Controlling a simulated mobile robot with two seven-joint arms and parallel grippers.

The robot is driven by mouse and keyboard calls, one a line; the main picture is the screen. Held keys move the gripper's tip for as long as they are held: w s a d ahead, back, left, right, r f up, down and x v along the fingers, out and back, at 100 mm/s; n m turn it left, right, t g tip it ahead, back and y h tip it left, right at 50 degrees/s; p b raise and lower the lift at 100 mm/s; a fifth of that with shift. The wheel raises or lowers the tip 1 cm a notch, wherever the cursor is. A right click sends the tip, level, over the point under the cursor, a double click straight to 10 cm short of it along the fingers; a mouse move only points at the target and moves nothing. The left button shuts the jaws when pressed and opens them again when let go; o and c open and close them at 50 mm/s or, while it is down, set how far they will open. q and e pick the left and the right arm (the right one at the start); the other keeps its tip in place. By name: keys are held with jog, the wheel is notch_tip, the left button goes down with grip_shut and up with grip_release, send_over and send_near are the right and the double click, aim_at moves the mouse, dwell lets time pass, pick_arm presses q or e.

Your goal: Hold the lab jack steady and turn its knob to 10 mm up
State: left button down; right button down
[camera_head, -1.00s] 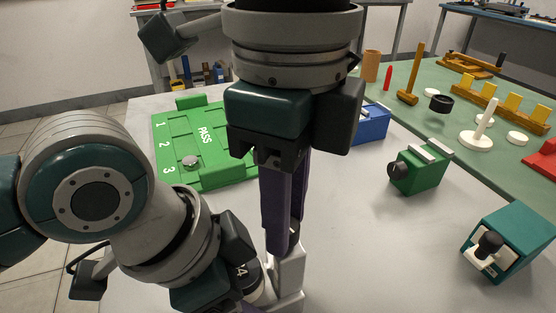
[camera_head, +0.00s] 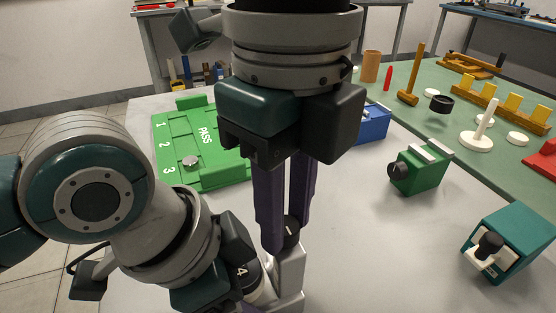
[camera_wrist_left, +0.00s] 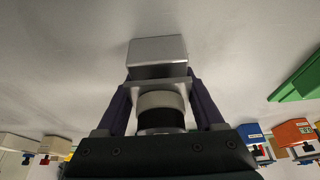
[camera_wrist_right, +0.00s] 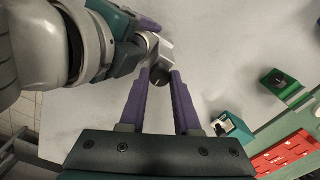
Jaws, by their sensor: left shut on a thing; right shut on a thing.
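The lab jack (camera_head: 290,272) is a light grey block-shaped device at the bottom middle of the head view, partly hidden by my arms. Its small dark knob (camera_head: 292,232) is on top, between the fingertips of my right gripper (camera_head: 284,240), which is shut on it from above. The knob also shows in the right wrist view (camera_wrist_right: 160,77). My left gripper (camera_wrist_left: 160,88) is shut on the jack from the side, with its fingers along both sides of the body (camera_wrist_left: 157,50). A white and black drum (camera_wrist_left: 162,108) shows between those fingers. The drum's scale cannot be read.
A green board (camera_head: 225,175) marked PASS lies behind on the white table. A blue box (camera_head: 372,125), a green box (camera_head: 420,172) and a teal box (camera_head: 510,240) with dark knobs stand to the right. A green mat (camera_head: 390,90) holds several items. Table between is clear.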

jog(key=c, duration=0.6)
grip_release()
jog(key=shift+c, duration=0.2)
jog(key=shift+o, duration=0.2)
